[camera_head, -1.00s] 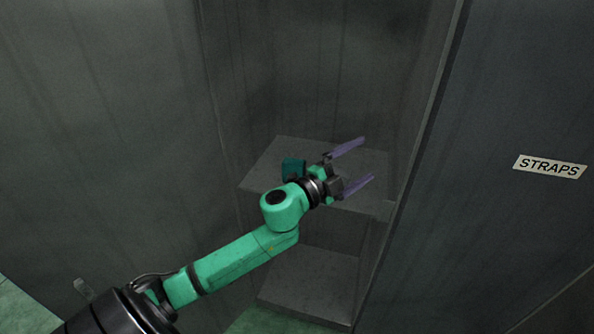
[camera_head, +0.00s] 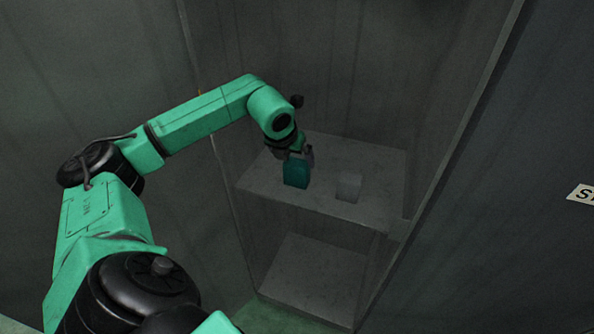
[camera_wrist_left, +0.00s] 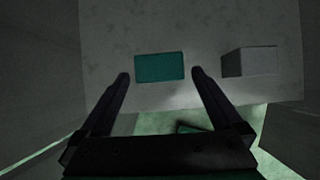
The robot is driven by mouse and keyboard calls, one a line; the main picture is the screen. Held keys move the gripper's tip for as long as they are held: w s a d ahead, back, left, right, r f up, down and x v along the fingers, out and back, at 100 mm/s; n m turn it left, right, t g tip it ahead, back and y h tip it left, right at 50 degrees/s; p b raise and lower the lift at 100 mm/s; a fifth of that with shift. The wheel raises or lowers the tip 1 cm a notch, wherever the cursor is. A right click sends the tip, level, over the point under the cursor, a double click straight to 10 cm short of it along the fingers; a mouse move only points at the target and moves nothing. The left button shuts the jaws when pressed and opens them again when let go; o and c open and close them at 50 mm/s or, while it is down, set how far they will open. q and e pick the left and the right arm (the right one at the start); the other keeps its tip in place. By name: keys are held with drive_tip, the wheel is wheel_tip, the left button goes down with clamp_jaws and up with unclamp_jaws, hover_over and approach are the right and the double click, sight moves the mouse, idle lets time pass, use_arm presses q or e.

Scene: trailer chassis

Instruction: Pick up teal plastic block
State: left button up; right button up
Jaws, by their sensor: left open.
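The teal plastic block (camera_head: 296,172) sits on the upper grey shelf of the cabinet, and it also shows in the left wrist view (camera_wrist_left: 160,67). My left gripper (camera_head: 301,152) is at the block, with its fingers largely hidden in the head view. In the left wrist view the gripper (camera_wrist_left: 161,74) is open, with one fingertip to each side of the block and dark gaps of shelf beside it. I cannot tell how far the tips are from the block in depth. My right gripper is not in view.
A pale grey cube (camera_head: 349,186) stands on the same shelf (camera_head: 375,165), right of the block; it shows in the wrist view too (camera_wrist_left: 248,62). Cabinet walls enclose the shelf on the left, back and right. A lower shelf (camera_head: 315,275) is bare.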

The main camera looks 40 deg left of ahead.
sight(296, 163)
use_arm(q)
drive_tip(key=p+x, duration=0.1)
drive_tip(key=x, duration=0.4)
drive_tip(key=shift+a+f, duration=0.1)
drive_tip(key=shift+f, duration=0.05)
drive_tip(key=c, duration=1.3)
drive_tip(key=shift+r, duration=0.2)
